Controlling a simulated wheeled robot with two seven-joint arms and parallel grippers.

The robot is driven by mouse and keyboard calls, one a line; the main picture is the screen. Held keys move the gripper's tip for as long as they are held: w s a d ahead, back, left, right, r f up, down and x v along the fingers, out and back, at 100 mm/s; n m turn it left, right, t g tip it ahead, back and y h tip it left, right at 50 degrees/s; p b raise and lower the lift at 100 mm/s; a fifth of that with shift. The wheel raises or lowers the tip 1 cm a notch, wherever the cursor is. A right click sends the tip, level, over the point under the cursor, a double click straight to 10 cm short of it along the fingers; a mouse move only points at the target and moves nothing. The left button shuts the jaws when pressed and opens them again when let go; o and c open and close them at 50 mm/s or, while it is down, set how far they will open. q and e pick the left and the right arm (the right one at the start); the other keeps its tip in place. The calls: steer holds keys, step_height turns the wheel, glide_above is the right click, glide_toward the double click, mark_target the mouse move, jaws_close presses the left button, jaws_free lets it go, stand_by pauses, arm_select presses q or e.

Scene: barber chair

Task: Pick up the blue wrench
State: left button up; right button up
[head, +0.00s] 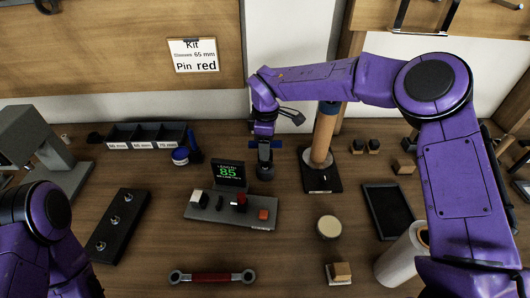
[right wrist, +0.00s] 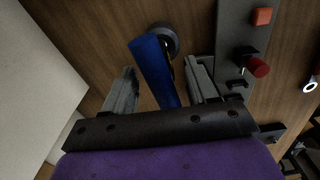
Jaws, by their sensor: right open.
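The blue wrench (right wrist: 155,70) shows in the right wrist view as a blue bar with a dark rounded end. It reaches from that end down between the two fingers of my right gripper (right wrist: 162,90). The fingers are open, one on each side of the bar; I cannot tell whether either touches it. In the head view the wrench (head: 265,156) is small below my right gripper (head: 264,143), at the back of the table, and partly hidden by it. My left arm shows at the lower left, with its gripper out of view.
A grey control panel (head: 230,210) with a display reading 85 stands just in front. A wooden post (head: 323,140) on a black base is close on the right. A red wrench (head: 212,277) lies at the front. A compartment tray (head: 145,135) stands at the back left.

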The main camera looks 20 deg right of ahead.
step_height(320, 180, down, 3)
steer(key=shift+a+f+p, duration=0.15)
steer(key=shift+f+p, duration=0.05)
steer(key=shift+p, duration=0.1)
jaws_close()
